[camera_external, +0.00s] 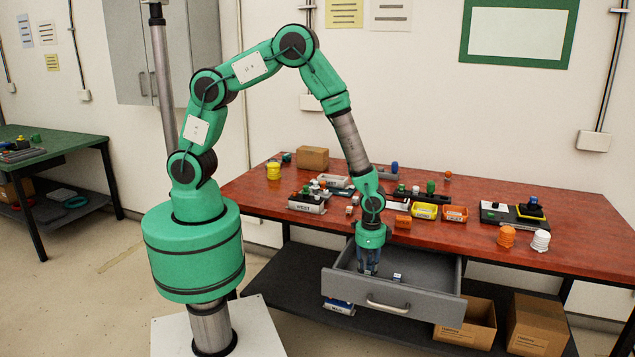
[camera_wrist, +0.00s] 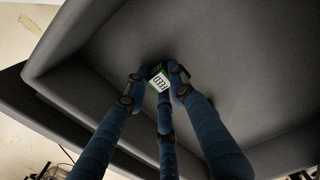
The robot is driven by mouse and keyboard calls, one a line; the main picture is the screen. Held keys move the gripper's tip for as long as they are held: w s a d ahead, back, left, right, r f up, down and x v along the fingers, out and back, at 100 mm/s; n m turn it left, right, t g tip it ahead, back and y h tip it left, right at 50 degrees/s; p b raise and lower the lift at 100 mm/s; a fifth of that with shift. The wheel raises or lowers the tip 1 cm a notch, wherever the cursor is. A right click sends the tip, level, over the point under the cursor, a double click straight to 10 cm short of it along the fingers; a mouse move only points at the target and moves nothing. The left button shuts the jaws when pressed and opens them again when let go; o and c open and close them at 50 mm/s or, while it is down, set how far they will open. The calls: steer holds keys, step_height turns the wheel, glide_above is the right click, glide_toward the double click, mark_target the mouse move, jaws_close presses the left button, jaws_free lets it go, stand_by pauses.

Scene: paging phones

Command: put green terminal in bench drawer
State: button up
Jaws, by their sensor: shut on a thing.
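The green terminal (camera_wrist: 158,79), a small green block with a white printed label, is pinched between the blue fingertips of my gripper (camera_wrist: 156,84) in the wrist view. The grey bench drawer (camera_external: 432,309) is pulled open under the red bench top. In the external view my gripper (camera_external: 368,265) points down into the left part of the drawer. Its fingers hide the terminal there. In the wrist view the drawer's grey floor (camera_wrist: 230,50) lies behind the terminal; I cannot tell whether the terminal touches it.
A small white and blue item (camera_external: 397,277) lies in the drawer, right of my fingers. The red bench (camera_external: 590,235) carries yellow and orange bins, several small parts, and orange and white stacks. Cardboard boxes (camera_external: 535,325) stand below at right. The drawer's right part looks clear.

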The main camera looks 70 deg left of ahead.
mark_target(367, 273)
steer(key=o, duration=1)
step_height(367, 273, up, 12)
steer(key=p, duration=0.2)
steer(key=shift+r, duration=0.2)
stand_by(0.3)
